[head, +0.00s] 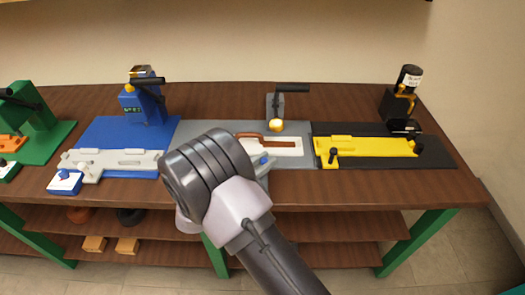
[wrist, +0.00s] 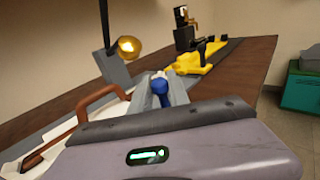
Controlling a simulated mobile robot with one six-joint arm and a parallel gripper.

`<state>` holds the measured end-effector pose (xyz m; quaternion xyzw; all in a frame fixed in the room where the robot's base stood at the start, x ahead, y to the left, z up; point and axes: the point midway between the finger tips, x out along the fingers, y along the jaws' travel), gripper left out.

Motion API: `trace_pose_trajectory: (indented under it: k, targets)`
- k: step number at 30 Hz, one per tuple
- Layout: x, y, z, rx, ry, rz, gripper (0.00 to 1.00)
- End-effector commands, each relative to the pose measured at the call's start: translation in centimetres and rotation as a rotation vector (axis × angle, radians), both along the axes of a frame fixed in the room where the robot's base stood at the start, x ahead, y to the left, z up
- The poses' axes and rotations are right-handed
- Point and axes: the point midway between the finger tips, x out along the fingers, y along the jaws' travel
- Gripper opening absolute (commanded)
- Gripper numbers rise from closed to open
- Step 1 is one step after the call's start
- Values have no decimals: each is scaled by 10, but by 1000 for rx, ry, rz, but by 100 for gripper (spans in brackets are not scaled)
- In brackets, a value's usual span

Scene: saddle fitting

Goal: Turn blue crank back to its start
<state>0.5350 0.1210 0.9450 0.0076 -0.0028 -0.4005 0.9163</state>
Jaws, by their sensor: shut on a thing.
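In the wrist view the blue knob (wrist: 159,86) sits between the grey fingers. My gripper (wrist: 168,92) is shut on this knob. In the head view my gripper (head: 260,168) shows only partly, as my wrist and forearm cover its left side and the front of the grey station. The crank's arm below the knob is hidden. A brown handle-shaped piece (head: 264,140) lies on the white fixture, left of the knob in the wrist view.
A grey post with a black lever (head: 291,88) and a gold ball (head: 275,125) stands behind the fixture. The black station with a yellow fixture (head: 370,147) is close on the right. The blue station (head: 127,133) and green station (head: 45,130) are left.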

Motion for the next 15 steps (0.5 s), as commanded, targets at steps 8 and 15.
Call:
trace_pose_trajectory:
  k: [8,15]
  targets:
    - [-9,-1,2,0,-1,-239,0]
    - [-16,-1,0,1,-2,-396,0]
